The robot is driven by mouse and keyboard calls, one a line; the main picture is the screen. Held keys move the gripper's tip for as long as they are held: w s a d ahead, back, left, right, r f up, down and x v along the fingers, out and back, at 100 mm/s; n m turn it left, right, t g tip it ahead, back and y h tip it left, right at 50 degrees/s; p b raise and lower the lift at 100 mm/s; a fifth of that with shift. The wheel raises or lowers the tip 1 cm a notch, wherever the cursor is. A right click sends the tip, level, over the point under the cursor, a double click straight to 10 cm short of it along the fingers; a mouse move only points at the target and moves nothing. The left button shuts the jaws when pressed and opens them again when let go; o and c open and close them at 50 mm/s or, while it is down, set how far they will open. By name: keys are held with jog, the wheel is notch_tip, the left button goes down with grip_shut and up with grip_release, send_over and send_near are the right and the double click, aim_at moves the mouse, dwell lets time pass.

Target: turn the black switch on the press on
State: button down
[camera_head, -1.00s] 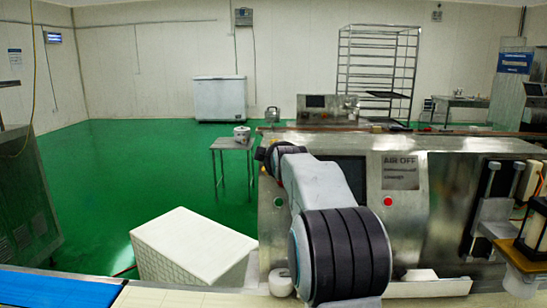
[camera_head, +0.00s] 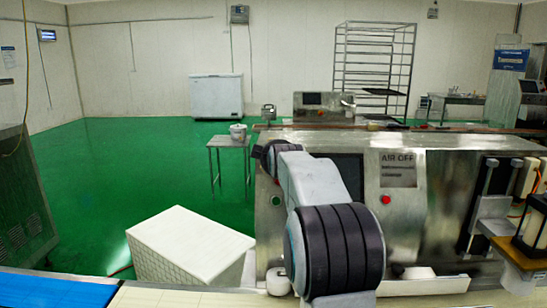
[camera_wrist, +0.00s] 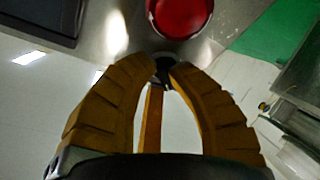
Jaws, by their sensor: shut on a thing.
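The press (camera_head: 410,220) is a steel machine with a dark screen and an "AIR OFF" label in the head view. A round red button (camera_head: 386,199) is on its front; a red button also shows at the top of the wrist view (camera_wrist: 180,12). My gripper (camera_wrist: 164,66) has yellow ribbed fingers, which meet at their tips just below that button. The tips are shut on a small dark part, the black switch (camera_wrist: 162,72), mostly covered by the fingers. Its turned position cannot be told. In the head view my arm hides the gripper and the switch.
A white box (camera_head: 185,240) stands on the green floor left of the press. A small table (camera_head: 230,145) with a pot is behind it. A blue belt (camera_head: 55,290) is at the lower left. A steel bracket (camera_head: 490,210) is at the right.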

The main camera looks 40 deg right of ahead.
jog(key=shift+f, duration=0.1)
jog(key=shift+f+b, duration=0.2)
jog(key=shift+b, duration=0.5)
jog(key=shift+m+b, duration=0.55)
jog(key=shift+m, duration=0.15)
jog(key=shift+r, duration=0.1)
jog(key=c, duration=1.2)
grip_release()
jog(key=shift+d, duration=0.1)
jog(key=shift+r, duration=0.1)
jog(key=shift+v, duration=6.05)
